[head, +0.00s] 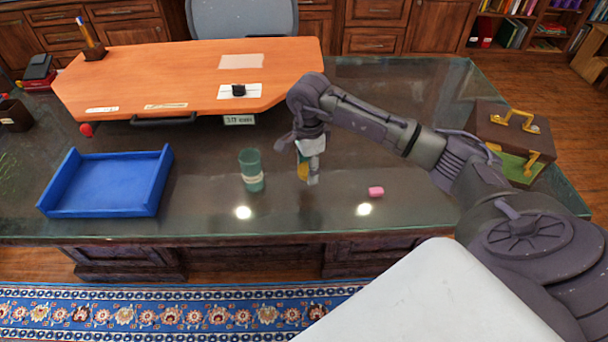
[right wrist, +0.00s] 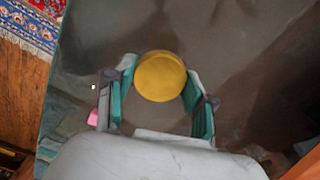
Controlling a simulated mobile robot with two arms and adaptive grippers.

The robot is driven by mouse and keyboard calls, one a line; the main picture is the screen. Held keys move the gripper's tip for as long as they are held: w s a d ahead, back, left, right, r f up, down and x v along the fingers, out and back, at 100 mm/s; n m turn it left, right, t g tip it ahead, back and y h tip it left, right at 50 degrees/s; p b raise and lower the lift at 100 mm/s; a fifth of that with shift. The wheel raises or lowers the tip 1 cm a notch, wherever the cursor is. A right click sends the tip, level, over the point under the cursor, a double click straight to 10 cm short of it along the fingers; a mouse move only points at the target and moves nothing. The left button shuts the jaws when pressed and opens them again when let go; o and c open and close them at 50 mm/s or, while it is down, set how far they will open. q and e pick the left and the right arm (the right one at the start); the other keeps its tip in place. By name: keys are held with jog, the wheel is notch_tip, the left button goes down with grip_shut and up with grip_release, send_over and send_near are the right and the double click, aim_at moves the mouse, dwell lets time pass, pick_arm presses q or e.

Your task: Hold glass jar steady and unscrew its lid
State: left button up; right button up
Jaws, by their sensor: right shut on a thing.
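A round yellow lid (right wrist: 160,77) shows from above in the right wrist view, between the two fingertips of my right gripper (right wrist: 160,92). In the head view my right gripper (head: 310,163) points down over the desk, shut around a small yellow thing (head: 302,169) that I take for the lidded jar. The jar's body is mostly hidden by the fingers and lid, so I cannot tell whether the fingers also touch its wall. My left gripper is not in view.
A green cylinder with a pale band (head: 252,171) stands left of my right gripper. A pink block (head: 376,191) lies to its right. A blue tray (head: 108,207) is at the left, an orange board (head: 190,68) behind, a brown case (head: 487,121) at the right.

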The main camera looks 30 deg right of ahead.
aim_at(304, 185)
jog(key=shift+w+a+f, duration=0.15)
jog(key=shift+w+f, duration=0.25)
jog(key=shift+w, duration=0.25)
notch_tip(304, 185, down, 4)
jog(key=shift+r+p, duration=0.1)
jog(key=shift+p, duration=0.3)
jog(key=shift+f, duration=0.3)
jog(key=o, duration=1.3)
